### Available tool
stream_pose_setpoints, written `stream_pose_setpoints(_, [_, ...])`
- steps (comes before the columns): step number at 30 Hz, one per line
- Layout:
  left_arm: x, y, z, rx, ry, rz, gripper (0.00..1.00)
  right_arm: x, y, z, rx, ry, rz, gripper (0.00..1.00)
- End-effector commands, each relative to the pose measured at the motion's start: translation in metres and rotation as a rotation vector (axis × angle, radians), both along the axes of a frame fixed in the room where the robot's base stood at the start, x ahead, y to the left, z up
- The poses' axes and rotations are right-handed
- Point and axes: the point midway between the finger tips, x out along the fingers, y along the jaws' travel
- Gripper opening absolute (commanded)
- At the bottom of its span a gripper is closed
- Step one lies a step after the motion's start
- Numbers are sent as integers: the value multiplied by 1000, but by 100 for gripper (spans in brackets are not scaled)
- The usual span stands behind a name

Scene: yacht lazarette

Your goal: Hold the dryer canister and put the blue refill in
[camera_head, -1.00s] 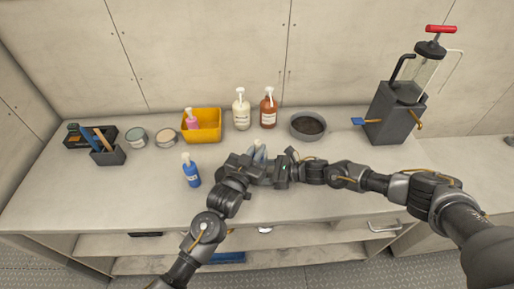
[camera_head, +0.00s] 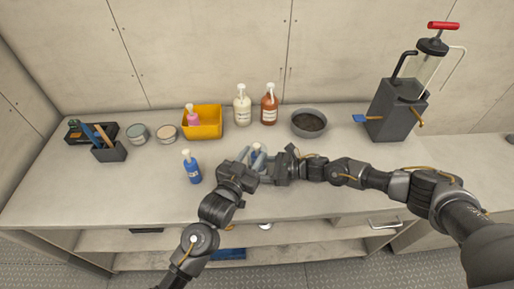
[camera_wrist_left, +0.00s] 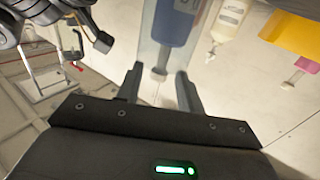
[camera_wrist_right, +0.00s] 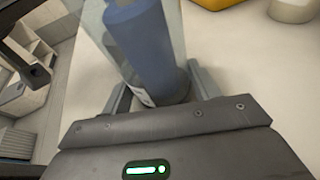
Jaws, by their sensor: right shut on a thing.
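The clear dryer canister (camera_head: 258,150) stands between my grippers above the counter, partly hidden by them in the head view. My right gripper (camera_wrist_right: 160,92) is shut on the canister. Through the clear wall in the right wrist view the blue refill (camera_wrist_right: 140,45) shows as a thick blue cylinder inside. My left gripper (camera_wrist_left: 160,85) is open, its two fingers apart. The canister is just beyond its fingertips in the left wrist view, with a blue labelled body (camera_wrist_left: 178,22) seen in or through it; I cannot tell which.
A blue pump bottle (camera_head: 193,170) stands left of my grippers. Behind are a yellow bin (camera_head: 206,127) with a pink bottle, a white bottle (camera_head: 242,108), an orange bottle (camera_head: 269,107) and a grey bowl (camera_head: 309,122). A grey pump unit (camera_head: 394,113) stands at the right.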

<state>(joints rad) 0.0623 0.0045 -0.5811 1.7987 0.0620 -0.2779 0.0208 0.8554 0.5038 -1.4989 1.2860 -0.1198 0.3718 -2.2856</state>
Motion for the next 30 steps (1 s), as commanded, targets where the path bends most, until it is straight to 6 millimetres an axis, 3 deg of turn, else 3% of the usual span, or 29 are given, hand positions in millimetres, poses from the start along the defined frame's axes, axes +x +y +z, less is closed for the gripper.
stream_pose_setpoints(6, [-41, 24, -3, 3, 6, 1, 37, 3, -2, 1, -1, -2, -7, 43])
stream_pose_setpoints(12, [-63, 37, -1, 1, 3, 1, 37, 2, -2, 1, -1, -3, -5, 43])
stream_pose_setpoints(30, [-68, 39, 0, 0, 0, 1, 37, 2, -1, 0, -1, -1, -5, 43])
